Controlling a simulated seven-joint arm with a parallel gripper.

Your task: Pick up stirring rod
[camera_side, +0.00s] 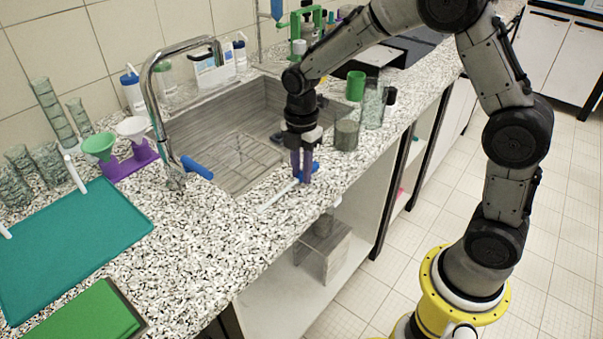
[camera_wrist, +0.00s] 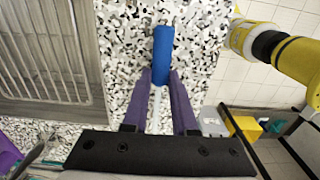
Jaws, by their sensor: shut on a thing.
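The stirring rod, a thin pale rod (camera_side: 278,196) with a blue end (camera_side: 315,167), is at the speckled countertop in front of the sink. I cannot tell whether it touches the counter. My gripper (camera_side: 301,180) points down over it, with its purple fingers shut on the rod close to the blue end. In the wrist view, the blue end (camera_wrist: 163,55) sticks out past the fingertips (camera_wrist: 161,80). The pale shaft runs back between the fingers and is partly hidden.
The sink (camera_side: 225,125) with a wire rack lies behind my gripper, the faucet (camera_side: 155,100) to its left. A grey beaker (camera_side: 346,135) and a clear glass (camera_side: 374,108) stand close to the right. A teal mat (camera_side: 70,240) lies at left. The counter's front edge is near.

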